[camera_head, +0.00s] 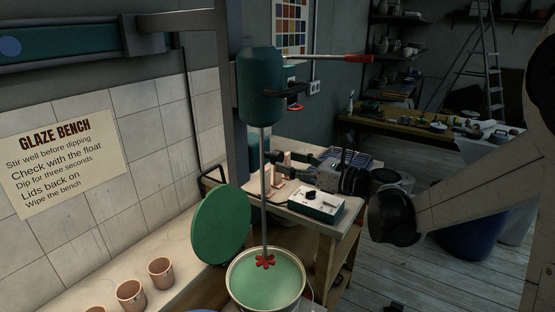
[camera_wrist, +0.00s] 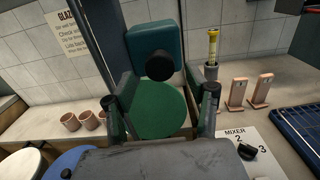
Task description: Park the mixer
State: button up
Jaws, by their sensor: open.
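The mixer has a teal motor head (camera_head: 260,88) on a wall-side column, with a red-tipped lever (camera_head: 345,57) reaching right. Its thin shaft (camera_head: 264,190) hangs down to a red impeller (camera_head: 265,261) at the green glaze in a bucket (camera_head: 232,283); whether it touches the glaze I cannot tell. The motor head (camera_wrist: 153,48) also shows in the wrist view, beyond my fingers. A white-topped mixer control box (camera_head: 318,203) with a black dial (camera_wrist: 248,151) sits on the bench. My gripper (camera_head: 290,155) is open and empty, right of the shaft; its fingers (camera_wrist: 162,106) stand wide apart.
A round green lid (camera_head: 221,225) leans behind the bucket. Terracotta cups (camera_head: 131,294) stand on the left ledge. Upright tiles (camera_wrist: 238,93), a yellow-topped float (camera_wrist: 212,47) and a blue rack (camera_wrist: 298,122) stand near the control box. Floor (camera_head: 400,280) is open at right.

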aim_at(281, 160)
jog(key=shift+x, duration=2.2)
grip_shut()
